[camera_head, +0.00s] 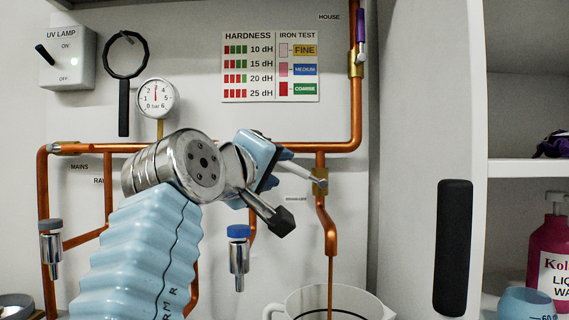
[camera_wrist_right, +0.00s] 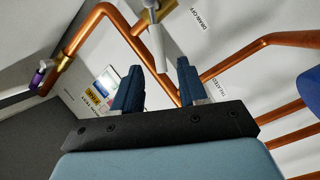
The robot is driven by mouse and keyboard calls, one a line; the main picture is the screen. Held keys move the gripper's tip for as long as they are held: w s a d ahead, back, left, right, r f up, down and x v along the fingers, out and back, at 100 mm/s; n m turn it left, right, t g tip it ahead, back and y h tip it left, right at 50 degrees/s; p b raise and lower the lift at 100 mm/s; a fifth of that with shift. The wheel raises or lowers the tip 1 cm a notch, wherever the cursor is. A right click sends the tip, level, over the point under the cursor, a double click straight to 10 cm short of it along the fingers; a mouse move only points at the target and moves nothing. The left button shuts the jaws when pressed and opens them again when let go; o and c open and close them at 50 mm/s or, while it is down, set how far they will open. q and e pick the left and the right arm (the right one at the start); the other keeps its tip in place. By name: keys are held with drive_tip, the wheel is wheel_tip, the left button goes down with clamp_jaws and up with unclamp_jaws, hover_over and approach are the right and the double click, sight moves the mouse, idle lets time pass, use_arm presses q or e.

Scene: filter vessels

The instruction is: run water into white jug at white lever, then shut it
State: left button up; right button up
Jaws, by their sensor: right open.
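The white jug (camera_head: 382,307) stands at the bottom of the head view, cut off by the frame edge. Above it a copper outlet pipe (camera_head: 327,232) hangs from a brass valve (camera_head: 320,181). A thin brown line runs from the outlet down into the jug; I cannot tell whether it is water. The white lever (camera_head: 301,172) sticks out left from the valve towards my right gripper (camera_head: 276,169). In the wrist view my right gripper (camera_wrist_right: 158,72) is open, with the lever (camera_wrist_right: 157,46) end between its fingertips, no clear contact visible. My left gripper is not in view.
Copper pipes (camera_head: 230,148) run along the wall. A purple lever (camera_head: 361,27) is at upper right. A cabinet door with a black handle (camera_head: 454,248) stands right of the jug.

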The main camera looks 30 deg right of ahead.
sight(286, 166)
drive_tip(key=shift+x, duration=2.2)
clamp_jaws()
